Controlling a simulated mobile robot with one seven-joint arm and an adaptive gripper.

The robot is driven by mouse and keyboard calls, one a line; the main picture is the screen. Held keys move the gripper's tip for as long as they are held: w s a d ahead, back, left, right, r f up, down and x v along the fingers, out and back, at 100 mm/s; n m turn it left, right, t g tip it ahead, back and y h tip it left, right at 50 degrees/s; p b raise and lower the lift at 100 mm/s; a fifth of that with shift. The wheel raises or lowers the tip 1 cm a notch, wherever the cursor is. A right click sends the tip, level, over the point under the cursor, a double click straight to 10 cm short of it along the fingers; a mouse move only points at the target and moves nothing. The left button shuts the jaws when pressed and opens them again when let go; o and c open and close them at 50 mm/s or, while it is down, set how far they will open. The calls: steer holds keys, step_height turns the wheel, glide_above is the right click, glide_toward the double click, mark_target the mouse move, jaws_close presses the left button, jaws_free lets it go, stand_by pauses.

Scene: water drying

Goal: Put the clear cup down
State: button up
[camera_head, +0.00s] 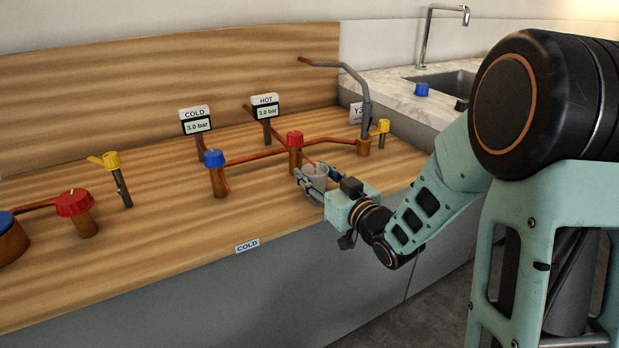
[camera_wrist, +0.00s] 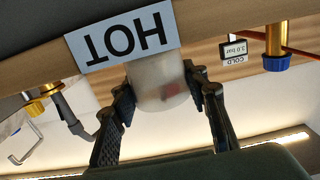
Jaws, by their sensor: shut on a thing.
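The clear cup (camera_head: 315,172) is a small translucent cup near the front edge of the wooden counter, right of centre in the head view. My gripper (camera_head: 313,178) is shut on it, one finger on each side. In the wrist view, which is upside down, the cup (camera_wrist: 158,88) sits between the two dark fingers of my gripper (camera_wrist: 163,95), with a blurred red patch showing through its wall. I cannot tell whether its base touches the wood.
A red-capped valve (camera_head: 295,150) stands just behind the cup, with copper pipes near it. A blue-capped valve (camera_head: 215,172) stands to the left. A HOT label (camera_wrist: 122,43) is on the counter's front edge. The wood (camera_head: 170,235) at front left is bare.

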steer(key=shift+f, duration=0.5)
steer(key=shift+f+b, duration=0.15)
steer(key=shift+b, duration=0.15)
steer(key=o, duration=0.9)
steer(key=shift+o, duration=0.2)
